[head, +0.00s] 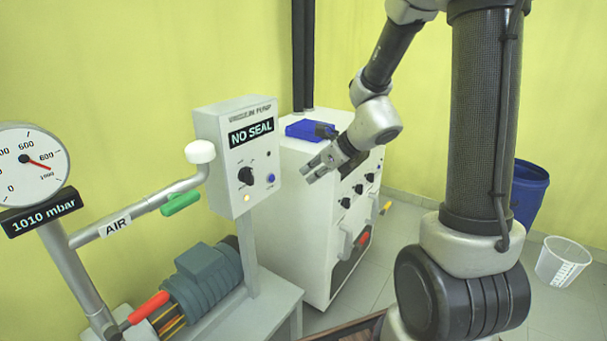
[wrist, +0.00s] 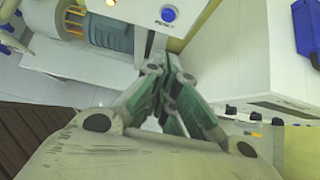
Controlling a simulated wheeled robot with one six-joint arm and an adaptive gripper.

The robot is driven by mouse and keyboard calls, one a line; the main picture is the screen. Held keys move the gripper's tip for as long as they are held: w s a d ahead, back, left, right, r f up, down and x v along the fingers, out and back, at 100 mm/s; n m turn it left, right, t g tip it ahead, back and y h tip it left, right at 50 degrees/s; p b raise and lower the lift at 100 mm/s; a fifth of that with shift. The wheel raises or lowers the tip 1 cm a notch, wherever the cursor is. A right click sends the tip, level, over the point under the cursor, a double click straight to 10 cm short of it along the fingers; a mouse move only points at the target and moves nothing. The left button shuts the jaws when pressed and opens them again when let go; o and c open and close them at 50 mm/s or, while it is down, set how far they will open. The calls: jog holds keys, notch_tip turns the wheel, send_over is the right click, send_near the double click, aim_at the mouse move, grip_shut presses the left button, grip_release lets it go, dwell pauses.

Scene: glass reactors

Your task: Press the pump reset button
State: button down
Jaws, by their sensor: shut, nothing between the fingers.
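The vacuum pump control box (head: 236,200) is a light grey panel with a display (head: 251,132) reading "NO SEAL". On its front are a black knob (head: 246,175), a small blue button (head: 270,178) and a lit yellowish lamp (head: 247,198). The small label by the blue button is unreadable. In the wrist view the blue button (wrist: 168,14) shows at the top, just beyond the fingertips. My gripper (head: 306,174) is shut and empty, to the right of the box and apart from it. Its fingertips also show in the wrist view (wrist: 168,68).
A white cabinet (head: 312,240) with knobs stands right of the box, with a blue object (head: 303,130) on top. A glass-line pipe with a white knob (head: 200,152) and green handle (head: 181,203) is at left. The pump motor (head: 208,280) sits below.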

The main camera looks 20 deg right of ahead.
aim_at(272, 179)
jog(key=w+a+f, duration=0.5)
jog(key=w, duration=0.3)
jog(key=shift+a+f, duration=0.35)
jog(key=shift+a, duration=0.05)
